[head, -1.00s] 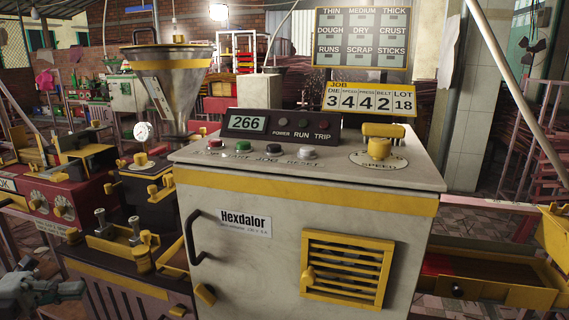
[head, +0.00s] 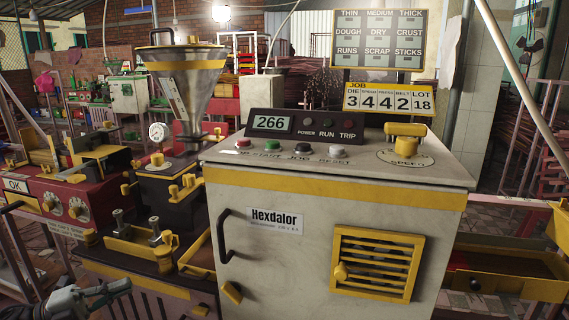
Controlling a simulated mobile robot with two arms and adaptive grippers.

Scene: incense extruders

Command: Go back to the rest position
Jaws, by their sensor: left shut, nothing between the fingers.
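My left gripper (head: 118,287) shows at the lower left corner of the head view, in front of the machines. It is shut and holds nothing. The lower part of it is cut off by the picture edge. It appears apart from the cabinet marked Hexdalor (head: 300,235). My right gripper is not in view.
The cabinet carries a display reading 266 (head: 271,123), several buttons and a yellow speed knob (head: 405,145). A metal hopper (head: 188,85) and a red machine with dials (head: 65,200) stand left. A JOB board (head: 388,98) stands behind.

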